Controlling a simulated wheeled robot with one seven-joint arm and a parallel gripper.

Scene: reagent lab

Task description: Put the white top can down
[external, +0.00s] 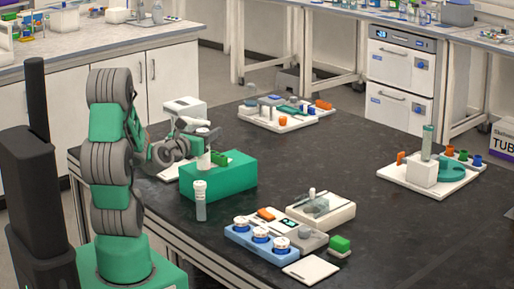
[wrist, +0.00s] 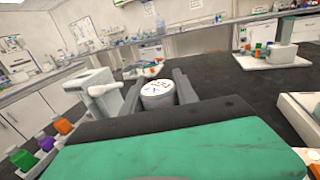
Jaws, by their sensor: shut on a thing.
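The white top can (wrist: 158,95) is between my gripper's two fingers (wrist: 158,88) in the wrist view, its white lid with dark marks facing up. The can's lower part is hidden in the wrist view. I cannot tell whether its bottom touches the box or is just above it.
A blue rack (external: 240,238) holds white-lidded cans near the front edge. A white instrument (external: 185,107) is behind my gripper. The black table (external: 345,165) is clear at centre right.

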